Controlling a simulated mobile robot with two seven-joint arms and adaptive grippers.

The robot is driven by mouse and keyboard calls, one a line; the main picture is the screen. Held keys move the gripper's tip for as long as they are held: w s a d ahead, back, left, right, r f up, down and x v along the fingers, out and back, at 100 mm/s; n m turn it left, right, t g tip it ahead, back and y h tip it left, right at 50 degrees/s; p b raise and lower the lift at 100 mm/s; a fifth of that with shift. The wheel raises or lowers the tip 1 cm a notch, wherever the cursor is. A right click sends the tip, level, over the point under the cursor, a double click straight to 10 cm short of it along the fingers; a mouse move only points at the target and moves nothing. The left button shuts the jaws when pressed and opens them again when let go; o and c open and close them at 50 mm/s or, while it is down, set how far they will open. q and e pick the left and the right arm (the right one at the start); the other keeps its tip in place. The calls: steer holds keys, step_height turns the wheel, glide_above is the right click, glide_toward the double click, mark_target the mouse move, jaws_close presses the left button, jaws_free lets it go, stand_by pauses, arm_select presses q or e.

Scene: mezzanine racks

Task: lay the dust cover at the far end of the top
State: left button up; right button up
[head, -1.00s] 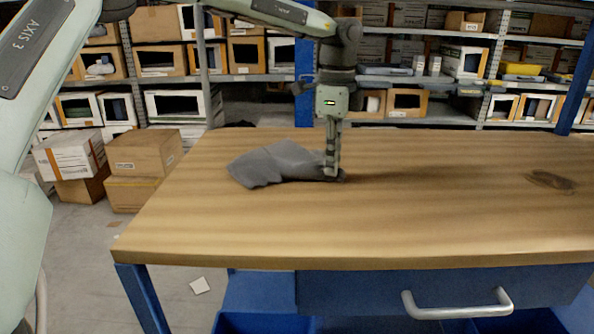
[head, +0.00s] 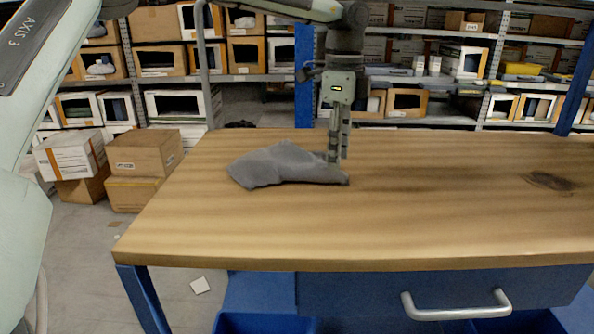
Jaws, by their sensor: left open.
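The dust cover (head: 280,164) is a crumpled grey cloth. It lies on the wooden top (head: 420,215), left of the middle and toward the far edge. My left gripper (head: 338,160) points down at the cover's right end, with its fingers open. The fingertips are just above or behind that end; I cannot tell whether they touch it. My right gripper is not in view.
A dark stain or knot (head: 551,181) marks the right of the top. The rest of the top is clear. A drawer handle (head: 456,305) sticks out at the front. Cardboard boxes (head: 143,152) stand on the floor at left. Loaded racks (head: 440,85) stand behind.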

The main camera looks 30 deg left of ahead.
arm_select(q)
steer(key=d+r, duration=0.1)
steer(key=r, duration=0.1)
steer(key=d+r, duration=0.1)
steer(key=r, duration=0.1)
steer(key=d+r, duration=0.1)
steer(key=r, duration=0.2)
steer(key=shift+r, duration=0.1)
steer(key=shift+c, duration=0.5)
steer(key=shift+a, duration=0.4)
steer(key=c, duration=0.5)
steer(key=w+a+f, duration=0.1)
steer(key=a, duration=0.4)
steer(key=w+a+f, duration=0.1)
steer(key=w+a, duration=0.1)
steer(key=a, duration=0.4)
steer(key=w+a+f, duration=0.1)
steer(key=a, duration=0.4)
steer(key=shift+w+a+f, duration=0.15)
steer(key=shift+w+f, duration=0.05)
steer(key=shift+w, duration=0.05)
jaws_close()
steer(key=shift+w+a+f, duration=0.1)
steer(key=shift+a+f, duration=0.35)
steer(key=shift+f, duration=1)
steer(key=shift+f+b, duration=1.25)
steer(key=shift+f, duration=0.95)
